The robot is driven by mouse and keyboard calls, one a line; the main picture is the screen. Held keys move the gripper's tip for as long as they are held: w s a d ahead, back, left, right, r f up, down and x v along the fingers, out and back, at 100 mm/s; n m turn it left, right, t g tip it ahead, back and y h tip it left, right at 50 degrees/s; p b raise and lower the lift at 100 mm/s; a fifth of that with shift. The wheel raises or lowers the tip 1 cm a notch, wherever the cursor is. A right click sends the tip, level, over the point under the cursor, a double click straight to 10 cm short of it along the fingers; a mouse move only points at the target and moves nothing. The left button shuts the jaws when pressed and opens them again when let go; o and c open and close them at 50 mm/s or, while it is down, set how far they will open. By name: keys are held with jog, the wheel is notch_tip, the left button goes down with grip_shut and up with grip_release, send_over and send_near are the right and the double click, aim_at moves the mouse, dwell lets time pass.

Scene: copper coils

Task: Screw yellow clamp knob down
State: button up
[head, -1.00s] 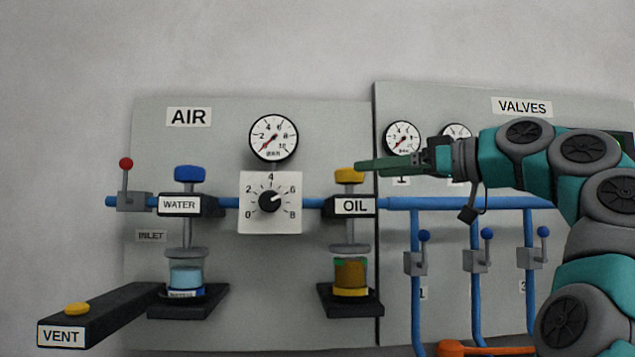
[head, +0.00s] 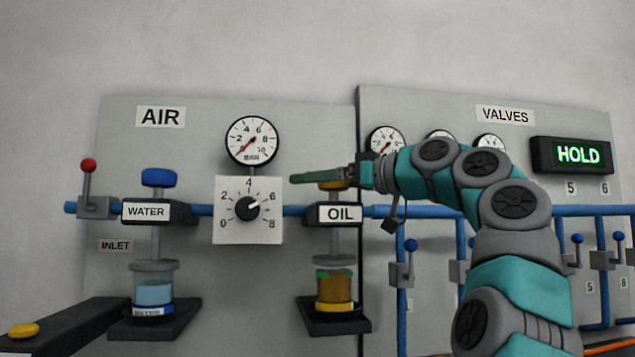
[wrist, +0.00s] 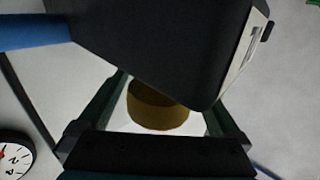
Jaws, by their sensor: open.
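The yellow clamp knob (head: 336,186) sits on top of the OIL clamp (head: 340,214), mostly covered by my gripper in the head view. In the wrist view the yellow knob (wrist: 155,107) shows between my two fingers, with space on both sides. My gripper (head: 298,178) is open and reaches left across the knob's top. The black clamp block (wrist: 160,45) fills the upper middle of the wrist view and hides part of the knob. Below the clamp, the oil jar (head: 334,289) stands on a black shelf under a grey disc on the clamp's rod.
The pressure dial plate (head: 248,210) and gauge (head: 252,141) are just left of my fingers. The blue pipe (head: 430,212) runs behind the clamp. The blue-knobbed WATER clamp (head: 158,178) is further left. Valve levers (head: 409,246) stand right.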

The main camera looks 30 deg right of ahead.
jog(key=shift+w, duration=0.15)
jog(key=c, duration=1.3)
